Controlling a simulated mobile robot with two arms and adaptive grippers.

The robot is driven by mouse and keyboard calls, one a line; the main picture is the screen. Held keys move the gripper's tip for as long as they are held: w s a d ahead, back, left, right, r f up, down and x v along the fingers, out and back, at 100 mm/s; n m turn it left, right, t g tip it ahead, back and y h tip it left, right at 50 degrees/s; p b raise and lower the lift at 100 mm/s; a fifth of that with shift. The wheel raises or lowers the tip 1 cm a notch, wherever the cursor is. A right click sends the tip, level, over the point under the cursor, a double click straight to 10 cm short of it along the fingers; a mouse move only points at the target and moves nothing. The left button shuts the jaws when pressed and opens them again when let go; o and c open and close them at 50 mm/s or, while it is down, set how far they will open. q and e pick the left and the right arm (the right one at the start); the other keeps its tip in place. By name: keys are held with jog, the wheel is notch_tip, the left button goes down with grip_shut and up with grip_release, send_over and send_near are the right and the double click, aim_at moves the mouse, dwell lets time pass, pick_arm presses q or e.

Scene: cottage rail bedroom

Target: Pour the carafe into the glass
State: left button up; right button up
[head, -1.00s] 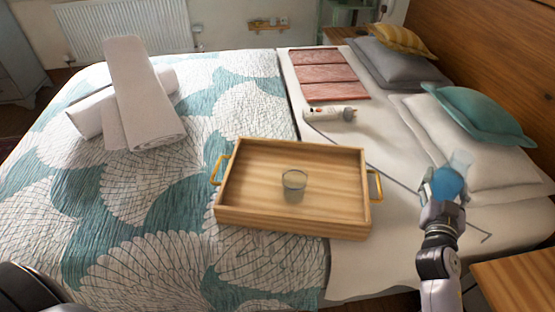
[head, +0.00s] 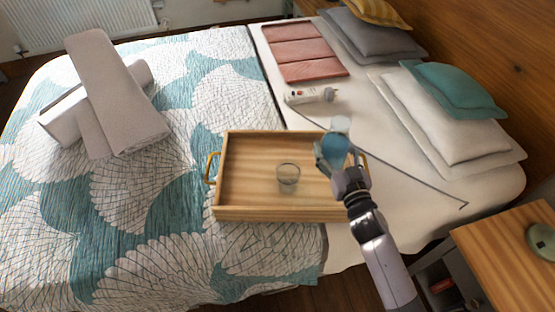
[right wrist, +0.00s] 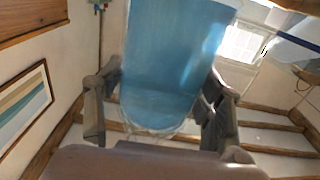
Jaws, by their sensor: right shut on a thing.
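My right gripper (head: 338,168) is shut on the carafe (head: 335,146), a clear vessel holding blue liquid. In the head view the carafe is above the right side of the wooden tray and looks roughly upright. In the right wrist view the carafe (right wrist: 176,60) fills the space between the two fingers (right wrist: 160,108). The glass (head: 288,178), small and clear, stands in the tray (head: 246,213), right of its middle. The carafe is to the right of the glass and apart from it in the picture. I see no blue in the glass. My left gripper is not in view.
The tray with yellow handles rests on the bed (head: 110,240). A white cylindrical device (head: 310,96) with a cord lies behind it. Rolled towels (head: 115,100) are at the left, pillows (head: 440,120) at the right. A wooden bedside table (head: 510,250) stands at the lower right.

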jog(key=shift+a+r, duration=0.25)
jog(key=shift+a, duration=0.25)
jog(key=shift+s+r+n, duration=0.1)
jog(key=shift+n, duration=0.4)
